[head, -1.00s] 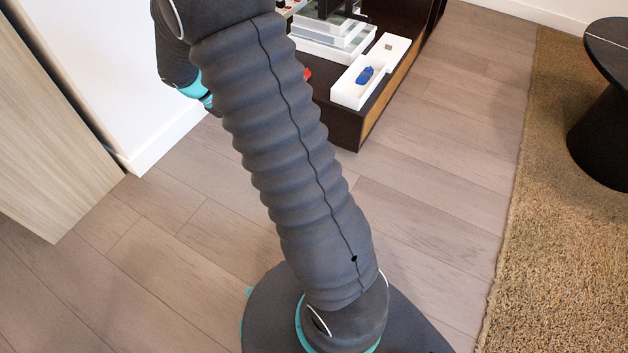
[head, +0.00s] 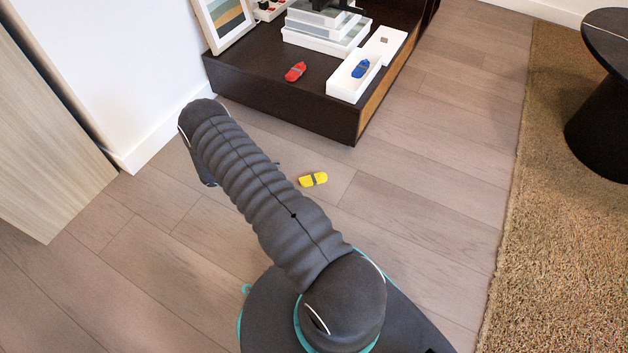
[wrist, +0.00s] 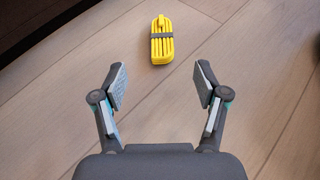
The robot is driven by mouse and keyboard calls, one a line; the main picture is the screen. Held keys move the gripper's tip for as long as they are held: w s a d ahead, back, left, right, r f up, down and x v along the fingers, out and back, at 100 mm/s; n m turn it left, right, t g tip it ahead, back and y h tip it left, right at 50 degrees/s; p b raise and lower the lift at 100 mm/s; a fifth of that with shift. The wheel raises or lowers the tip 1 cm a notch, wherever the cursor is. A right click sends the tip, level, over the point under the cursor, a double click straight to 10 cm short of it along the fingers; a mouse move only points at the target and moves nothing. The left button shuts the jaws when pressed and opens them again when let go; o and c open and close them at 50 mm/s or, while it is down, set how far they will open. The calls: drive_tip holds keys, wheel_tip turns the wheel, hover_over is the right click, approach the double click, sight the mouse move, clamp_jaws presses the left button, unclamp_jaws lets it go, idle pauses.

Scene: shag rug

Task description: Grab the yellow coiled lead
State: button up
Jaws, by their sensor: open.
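The yellow coiled lead (head: 313,179) lies on the wooden floor in front of the dark low cabinet, with a grey band around its middle. In the wrist view the lead (wrist: 161,40) lies ahead of my gripper (wrist: 162,85), near the top centre and roughly in line with the gap between the fingers. My gripper is open and empty, apart from the lead. In the head view my arm hides most of the gripper.
The dark low cabinet (head: 270,105) holds a red coiled item (head: 295,72), a white tray (head: 345,92) with a blue coiled item (head: 360,68), white boxes and a picture frame (head: 222,22). A shaggy rug (head: 555,200) and round black table (head: 605,110) are at right. Floor between is clear.

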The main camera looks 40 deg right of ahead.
sight(312, 178)
drive_tip(key=shift+s+d+f, duration=0.15)
drive_tip(key=shift+s+f, duration=0.05)
drive_tip(key=shift+f, duration=0.3)
drive_tip(key=shift+s+d+f, duration=0.1)
drive_tip(key=shift+d+f, duration=0.15)
drive_tip(key=x, duration=0.7)
drive_tip(key=shift+s+d+f, duration=0.1)
drive_tip(key=shift+d, duration=0.25)
drive_tip(key=shift+b+x, duration=0.35)
drive_tip(key=shift+x, duration=2.35)
drive_tip(key=shift+a+f, duration=0.1)
drive_tip(key=shift+f, duration=0.05)
drive_tip(key=shift+c, duration=0.3)
drive_tip(key=c, duration=1.2)
